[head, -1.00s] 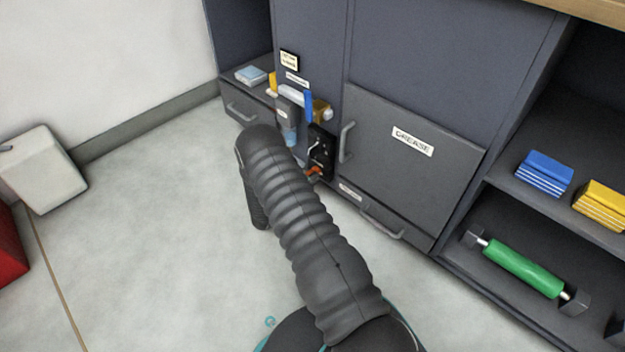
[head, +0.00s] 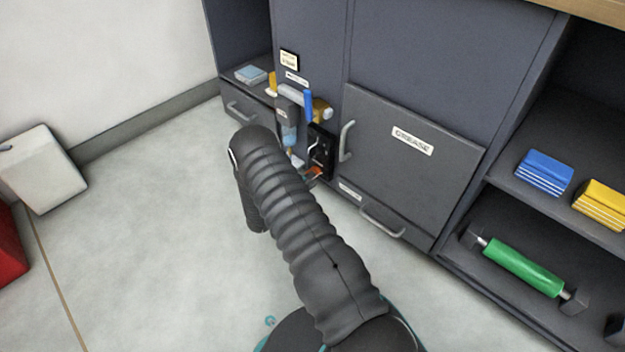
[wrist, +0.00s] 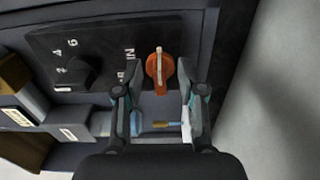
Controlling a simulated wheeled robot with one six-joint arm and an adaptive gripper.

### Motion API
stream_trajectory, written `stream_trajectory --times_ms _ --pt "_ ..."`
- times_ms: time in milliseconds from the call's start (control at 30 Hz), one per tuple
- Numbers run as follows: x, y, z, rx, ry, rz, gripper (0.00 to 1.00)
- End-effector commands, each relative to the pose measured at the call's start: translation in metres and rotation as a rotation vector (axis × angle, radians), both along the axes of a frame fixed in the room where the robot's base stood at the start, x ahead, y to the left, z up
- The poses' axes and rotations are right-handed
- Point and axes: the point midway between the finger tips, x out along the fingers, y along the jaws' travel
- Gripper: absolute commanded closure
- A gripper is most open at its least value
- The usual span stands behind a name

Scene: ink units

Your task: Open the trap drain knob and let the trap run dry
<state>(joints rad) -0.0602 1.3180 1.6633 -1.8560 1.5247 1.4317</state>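In the wrist view my gripper (wrist: 160,94) is open, with its two fingers apart and nothing held. An orange knob (wrist: 159,71) with a pale line lies just beyond and between the fingertips on a black panel. The trap's bluish clear bowl (wrist: 136,122) shows between the fingers, with a small brass piece (wrist: 166,124) at its end that may be the drain knob. In the head view the bowl (head: 290,134) holds blue liquid, and the orange knob (head: 315,172) is low on the cabinet. My arm hides most of the gripper there.
A black dial (wrist: 82,72) with numbers shares the panel. The grease door (head: 410,170) with its handle stands shut at right. A blue lever (head: 308,104) rises beside the trap.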

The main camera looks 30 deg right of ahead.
Motion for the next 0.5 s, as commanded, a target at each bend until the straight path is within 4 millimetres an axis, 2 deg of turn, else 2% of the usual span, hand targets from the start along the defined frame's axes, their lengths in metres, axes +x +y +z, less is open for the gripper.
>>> stream_trajectory --times_ms 300,500 --pt "-0.021 0.06 0.0 -0.001 0.0 0.003 0.6" --pt "-0.031 0.086 0.0 0.0 0.0 0.0 0.6"
